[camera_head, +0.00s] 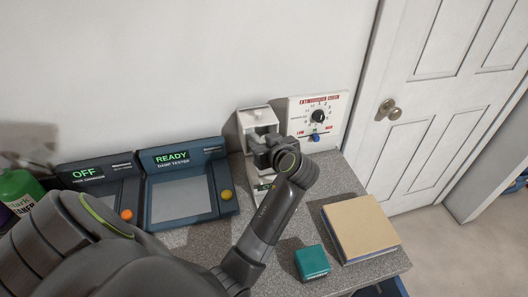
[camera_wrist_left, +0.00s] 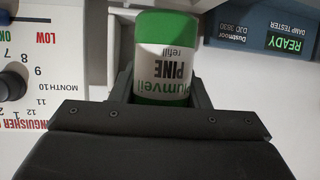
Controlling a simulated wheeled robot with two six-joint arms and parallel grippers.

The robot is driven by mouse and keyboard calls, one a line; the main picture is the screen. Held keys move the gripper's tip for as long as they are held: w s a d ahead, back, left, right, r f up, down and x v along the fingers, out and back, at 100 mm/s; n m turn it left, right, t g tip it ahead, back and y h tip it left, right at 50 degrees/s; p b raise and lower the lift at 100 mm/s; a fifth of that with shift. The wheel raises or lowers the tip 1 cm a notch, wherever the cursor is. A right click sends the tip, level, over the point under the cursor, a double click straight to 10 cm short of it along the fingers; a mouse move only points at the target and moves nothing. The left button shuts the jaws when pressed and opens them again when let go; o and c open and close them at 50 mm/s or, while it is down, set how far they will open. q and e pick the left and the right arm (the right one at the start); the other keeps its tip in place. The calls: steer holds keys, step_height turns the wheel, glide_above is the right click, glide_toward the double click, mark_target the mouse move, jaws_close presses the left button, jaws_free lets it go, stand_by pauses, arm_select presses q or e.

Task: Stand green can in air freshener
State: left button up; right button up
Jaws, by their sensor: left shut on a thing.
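The air freshener (camera_head: 257,116) is a white upright housing with an open front, standing against the wall at the back of the counter in the head view. My left gripper (camera_head: 262,152) is in front of that opening. In the left wrist view my left gripper (camera_wrist_left: 160,108) is shut on the green can (camera_wrist_left: 163,60), which has a white label reading "Plumveil refill PINE". In the head view the gripper and wrist hide the can. Whether the can touches the housing's floor cannot be told. My right gripper is not in view.
An extinguisher check panel (camera_head: 318,118) stands right of the housing. A teal box (camera_head: 312,262) and a tan-topped block (camera_head: 361,227) sit at front right. A green bottle (camera_head: 18,188) stands far left.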

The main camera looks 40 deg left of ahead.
arm_select(q)
step_height(320, 180, down, 4)
steer(key=shift+r, duration=0.1)
steer(key=shift+f, duration=0.25)
steer(key=o, duration=1)
steer(key=shift+r+p, duration=0.25)
steer(key=shift+p, duration=0.05)
